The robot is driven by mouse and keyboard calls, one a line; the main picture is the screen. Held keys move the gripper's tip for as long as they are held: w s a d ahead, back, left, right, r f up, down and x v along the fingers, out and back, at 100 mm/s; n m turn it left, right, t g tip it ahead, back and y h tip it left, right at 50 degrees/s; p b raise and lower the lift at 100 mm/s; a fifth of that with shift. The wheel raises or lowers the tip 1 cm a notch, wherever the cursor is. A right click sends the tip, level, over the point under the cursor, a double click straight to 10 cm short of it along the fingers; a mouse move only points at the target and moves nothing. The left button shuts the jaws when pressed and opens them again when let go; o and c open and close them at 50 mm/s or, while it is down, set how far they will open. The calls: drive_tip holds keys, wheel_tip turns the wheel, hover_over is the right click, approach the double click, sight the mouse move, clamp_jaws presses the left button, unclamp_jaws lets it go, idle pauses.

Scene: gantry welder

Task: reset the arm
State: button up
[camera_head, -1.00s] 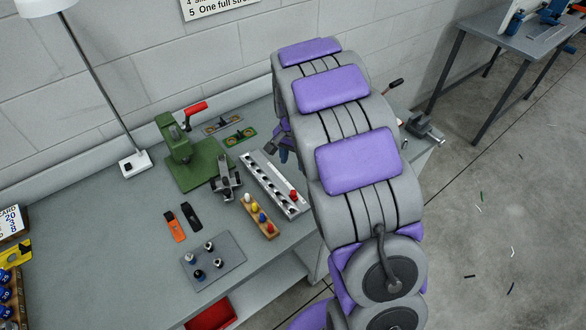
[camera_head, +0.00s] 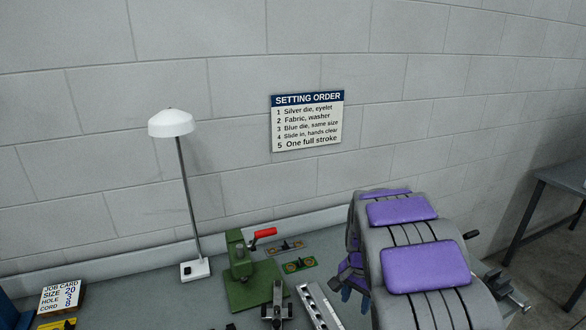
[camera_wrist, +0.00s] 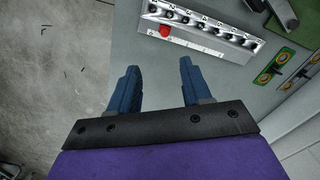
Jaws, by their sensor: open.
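My gripper (camera_wrist: 155,88) is open in the wrist view, with two blue fingers spread apart and nothing between them. It is over the grey bench top (camera_wrist: 155,68), near its edge with the concrete floor. In the head view my purple and grey arm rises at the right, and my gripper (camera_head: 350,280) shows partly behind it at its left side. The gripper is apart from the long rail of sockets (camera_head: 318,305), which also shows ahead of the fingers in the wrist view (camera_wrist: 205,28).
A green press (camera_head: 243,272) with a red handle stands on the bench. Two small plates (camera_head: 299,265) lie right of it. A white lamp (camera_head: 171,123), a job card (camera_head: 61,296) and a wall sign (camera_head: 307,120) are around it. A vise (camera_head: 505,290) is at right.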

drive_tip(key=s+a+r+n, duration=0.1)
drive_tip(key=s+r+n, duration=0.1)
drive_tip(key=s, duration=0.9)
drive_tip(key=s+a+r+n+g, duration=0.1)
drive_tip(key=s+a+r+n, duration=0.1)
drive_tip(key=s, duration=1)
drive_tip(key=s+a+r+n, duration=0.2)
drive_tip(key=s+r+n, duration=0.2)
drive_tip(key=s, duration=0.8)
drive_tip(key=shift+s+n+g, duration=0.2)
drive_tip(key=shift+n+g, duration=0.1)
drive_tip(key=shift+n, duration=0.2)
drive_tip(key=shift+f, duration=0.1)
